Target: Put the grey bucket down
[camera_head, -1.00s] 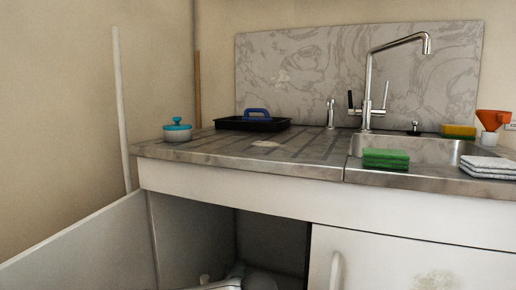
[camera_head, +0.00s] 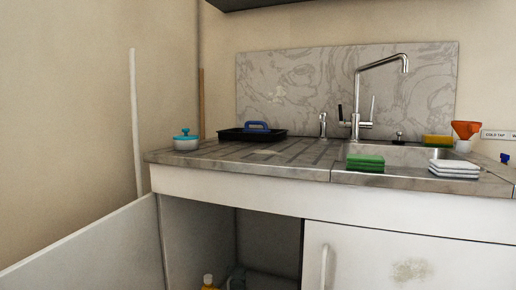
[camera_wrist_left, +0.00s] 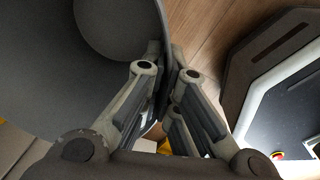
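The grey bucket (camera_wrist_left: 60,70) fills the left of the left wrist view, seen from very close, with its rim edge near the middle. My left gripper (camera_wrist_left: 167,72) has its fingers closed together on the bucket's rim, one on each side of the wall. The bucket's base and what is under it are hidden, so I cannot tell whether it touches the floor. Neither the bucket nor my grippers show in the head view. My right gripper is in neither view.
Wooden floor (camera_wrist_left: 205,30) shows beside the bucket. Ahead is a sink counter (camera_head: 240,160) holding a teal-lidded pot (camera_head: 187,140), a black tray (camera_head: 250,135) and sponges (camera_head: 365,161). The cupboard beneath is open on the left, with a yellow bottle (camera_head: 208,283) inside.

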